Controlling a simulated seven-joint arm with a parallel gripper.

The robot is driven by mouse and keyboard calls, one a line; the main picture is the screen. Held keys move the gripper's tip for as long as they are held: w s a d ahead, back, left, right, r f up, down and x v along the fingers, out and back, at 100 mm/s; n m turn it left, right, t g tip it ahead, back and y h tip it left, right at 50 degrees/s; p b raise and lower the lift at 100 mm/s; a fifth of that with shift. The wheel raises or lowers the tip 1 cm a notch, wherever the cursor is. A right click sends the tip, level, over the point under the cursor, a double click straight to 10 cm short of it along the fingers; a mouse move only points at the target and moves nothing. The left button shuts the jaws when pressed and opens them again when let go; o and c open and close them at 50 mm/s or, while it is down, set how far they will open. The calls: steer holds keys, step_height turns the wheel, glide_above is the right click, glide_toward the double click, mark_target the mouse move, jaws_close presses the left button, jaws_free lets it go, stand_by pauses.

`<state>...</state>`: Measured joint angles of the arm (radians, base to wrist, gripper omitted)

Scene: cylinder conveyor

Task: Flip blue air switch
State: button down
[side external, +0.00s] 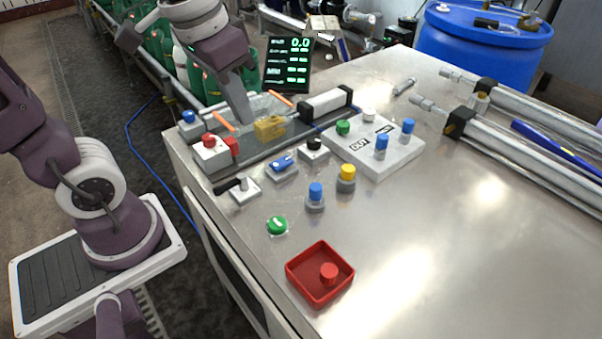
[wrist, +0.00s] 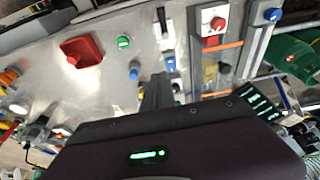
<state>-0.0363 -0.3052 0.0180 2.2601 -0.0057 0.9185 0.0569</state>
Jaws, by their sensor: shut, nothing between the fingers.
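The blue switch (side external: 282,162) is a blue rocker on a small grey base, on the metal table near the left edge. It also shows in the wrist view (wrist: 171,64), just beyond my fingertips. My gripper (side external: 242,122) is shut and empty. It points down above the dark panel, behind and left of the blue switch in the side view, apart from it. In the wrist view my fingers (wrist: 157,80) appear as a dark narrow shape below the switch. The exact height of the fingertips above the table is hard to tell.
A yellow block (side external: 270,128) sits close to my gripper. A red-button box (side external: 210,153), a black lever (side external: 240,188), a black knob (side external: 314,146) and a white button panel (side external: 375,150) surround the switch.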

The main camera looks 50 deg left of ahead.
steer(key=s+d+t, duration=0.1)
steer(key=s+t, duration=0.1)
steer(key=s, duration=0.6)
steer(key=shift+r+t, duration=0.15)
steer(key=shift+t, duration=0.15)
steer(key=shift+w, duration=0.1)
steer(key=w+n+g+y, duration=0.3)
steer(key=w+n+g, duration=0.2)
steer(key=w+n, duration=1)
steer(key=n, duration=0.3)
steer(key=shift+w+f+g, duration=0.15)
steer(key=shift+f+g, duration=0.15)
steer(key=shift+d, duration=0.1)
